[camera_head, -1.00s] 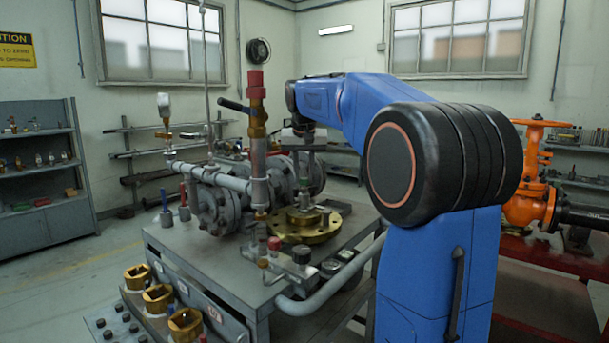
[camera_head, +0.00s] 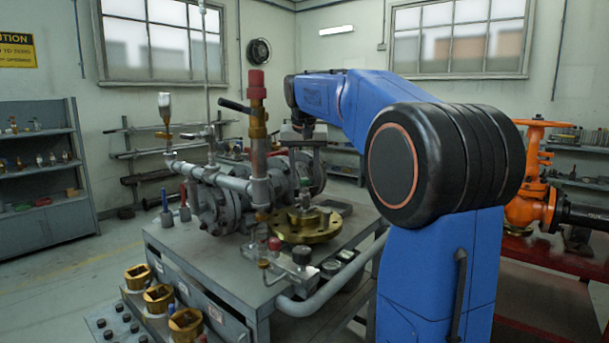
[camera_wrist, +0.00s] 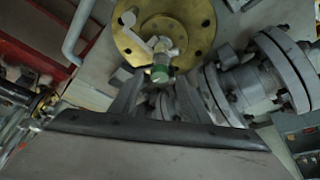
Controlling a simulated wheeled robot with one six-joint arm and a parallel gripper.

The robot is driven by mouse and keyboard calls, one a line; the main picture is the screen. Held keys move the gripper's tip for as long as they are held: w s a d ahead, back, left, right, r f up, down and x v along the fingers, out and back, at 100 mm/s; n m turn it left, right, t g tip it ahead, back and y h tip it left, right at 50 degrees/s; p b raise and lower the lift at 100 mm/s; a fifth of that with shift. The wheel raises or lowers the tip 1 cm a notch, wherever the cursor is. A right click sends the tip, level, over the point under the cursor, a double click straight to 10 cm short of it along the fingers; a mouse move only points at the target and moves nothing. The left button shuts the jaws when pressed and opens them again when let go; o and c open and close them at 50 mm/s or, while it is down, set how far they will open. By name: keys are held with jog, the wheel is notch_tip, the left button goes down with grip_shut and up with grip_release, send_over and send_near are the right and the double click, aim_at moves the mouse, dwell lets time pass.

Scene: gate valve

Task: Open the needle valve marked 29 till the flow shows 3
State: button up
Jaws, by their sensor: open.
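In the wrist view a small valve with a green knob (camera_wrist: 160,73) and a pale metal body stands on a round brass flange (camera_wrist: 205,28). My gripper (camera_wrist: 155,92) is open, its two fingers reaching toward the green knob from below in the picture. Nothing is seen between them in a grip, and I cannot tell the gap in depth. No marking 29 and no flow reading is legible.
A red-capped vertical pipe (camera_head: 258,130) stands close left of my gripper. Grey flanged pipework (camera_head: 210,205) fills the bench's left part. A red knob (camera_head: 274,244) and a dark knob (camera_head: 301,256) sit at its front. An orange valve (camera_head: 530,190) stands at the right.

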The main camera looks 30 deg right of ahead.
jog(key=v, duration=1.6)
jog(key=shift+s+f, duration=0.1)
jog(key=shift+s, duration=0.05)
